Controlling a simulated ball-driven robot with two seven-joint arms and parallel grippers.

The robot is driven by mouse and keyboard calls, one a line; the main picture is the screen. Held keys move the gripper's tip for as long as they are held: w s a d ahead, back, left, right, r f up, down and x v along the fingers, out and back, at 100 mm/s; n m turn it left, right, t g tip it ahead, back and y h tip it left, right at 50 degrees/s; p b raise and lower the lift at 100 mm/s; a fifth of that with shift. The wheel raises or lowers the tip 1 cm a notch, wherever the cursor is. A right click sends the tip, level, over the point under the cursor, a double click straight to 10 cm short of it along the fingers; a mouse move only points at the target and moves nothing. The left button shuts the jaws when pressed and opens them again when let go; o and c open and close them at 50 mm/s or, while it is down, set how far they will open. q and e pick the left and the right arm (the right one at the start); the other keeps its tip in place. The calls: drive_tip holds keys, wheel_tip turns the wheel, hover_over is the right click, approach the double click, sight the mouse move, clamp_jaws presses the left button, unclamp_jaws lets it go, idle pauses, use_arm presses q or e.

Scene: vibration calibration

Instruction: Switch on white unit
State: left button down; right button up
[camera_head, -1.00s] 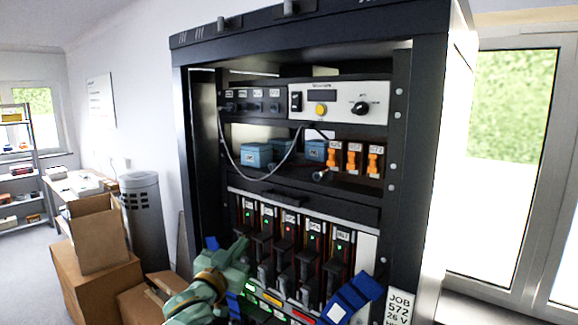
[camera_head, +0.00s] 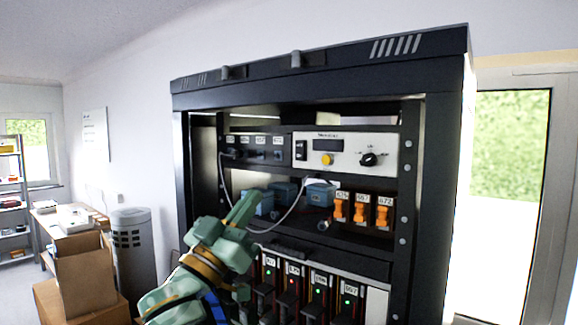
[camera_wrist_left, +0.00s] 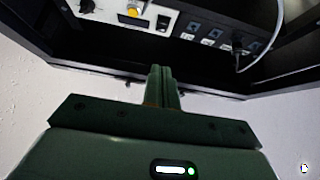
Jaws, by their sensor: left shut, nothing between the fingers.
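The white unit (camera_head: 345,145) sits in the upper part of the dark rack. It has a black rocker switch (camera_head: 300,150) at its left end, a dark display, a yellow button (camera_head: 327,159) and a black knob (camera_head: 367,159). In the left wrist view the white unit (camera_wrist_left: 148,32) shows upside down at the top, with its switch (camera_wrist_left: 163,22) and yellow button (camera_wrist_left: 133,12). My left gripper (camera_head: 247,203) is shut and empty, below and left of the unit, in front of the blue boxes. Its fingers (camera_wrist_left: 163,84) show shut in the wrist view. My right gripper is not seen.
A grey cable (camera_head: 290,213) loops below the unit from a socket panel (camera_head: 257,147). Blue boxes (camera_head: 321,194) and orange switches (camera_head: 384,213) stand on the shelf below. Modules with lit lamps (camera_head: 291,284) fill the lower rack. Cardboard boxes (camera_head: 86,275) stand at left.

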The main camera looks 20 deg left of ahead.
sight(299, 152)
use_arm(q)
drive_tip(key=p+x, duration=0.1)
drive_tip(key=x, duration=0.3)
drive_tip(key=w+f+p+x, duration=0.1)
drive_tip(key=p+x, duration=0.1)
drive_tip(key=x, duration=0.2)
drive_tip(key=f+p+x, duration=0.1)
drive_tip(key=x, duration=0.3)
drive_tip(key=shift+w+d+p, duration=0.3)
drive_tip(key=shift+w+d, duration=0.1)
drive_tip(key=shift+w, duration=0.05)
